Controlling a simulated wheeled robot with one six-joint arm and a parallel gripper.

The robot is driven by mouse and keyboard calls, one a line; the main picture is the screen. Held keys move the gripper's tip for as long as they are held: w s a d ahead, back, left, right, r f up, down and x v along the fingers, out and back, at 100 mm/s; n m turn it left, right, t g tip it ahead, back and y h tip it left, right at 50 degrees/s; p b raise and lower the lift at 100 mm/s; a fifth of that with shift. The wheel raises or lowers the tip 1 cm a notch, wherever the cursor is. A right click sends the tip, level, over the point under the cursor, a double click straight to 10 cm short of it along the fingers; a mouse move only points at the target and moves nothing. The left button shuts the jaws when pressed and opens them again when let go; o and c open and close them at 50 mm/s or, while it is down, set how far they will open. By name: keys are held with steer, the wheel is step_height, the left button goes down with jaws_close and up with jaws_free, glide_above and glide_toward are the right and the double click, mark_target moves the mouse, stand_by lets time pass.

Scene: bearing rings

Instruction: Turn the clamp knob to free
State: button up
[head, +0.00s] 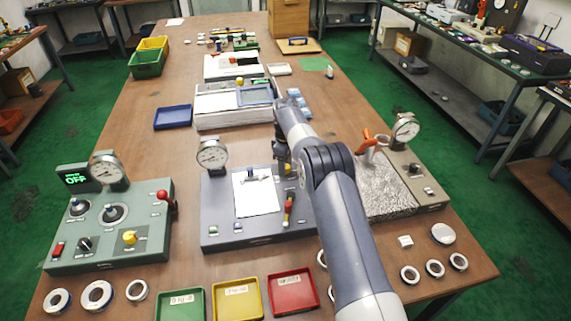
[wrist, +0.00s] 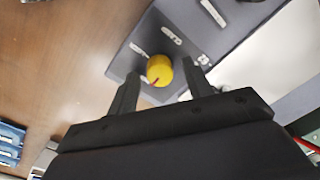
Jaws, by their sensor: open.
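A yellow clamp knob (wrist: 159,70) with a dark red pointer mark sits near a corner of the grey panel in the wrist view. Small white labels lie around it, too blurred to read. The pointer mark faces the lower side of the picture, toward my gripper. My gripper (wrist: 160,73) is open, with one finger on each side of the knob; I cannot tell whether they touch it. In the head view my gripper (head: 282,160) is over the right back part of the grey-blue panel (head: 218,215), and the knob is mostly hidden by my arm.
A green panel (head: 150,240) stands left and a beige one (head: 430,185) right. Green, yellow and red trays (head: 238,297) lie in front.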

step_height(320, 180, up, 11)
steer(key=shift+w, duration=0.15)
stand_by(0.4)
steer(key=shift+f, duration=0.15)
step_height(320, 180, down, 11)
steer(key=shift+r, duration=0.1)
steer(key=shift+m, duration=0.3)
stand_by(0.6)
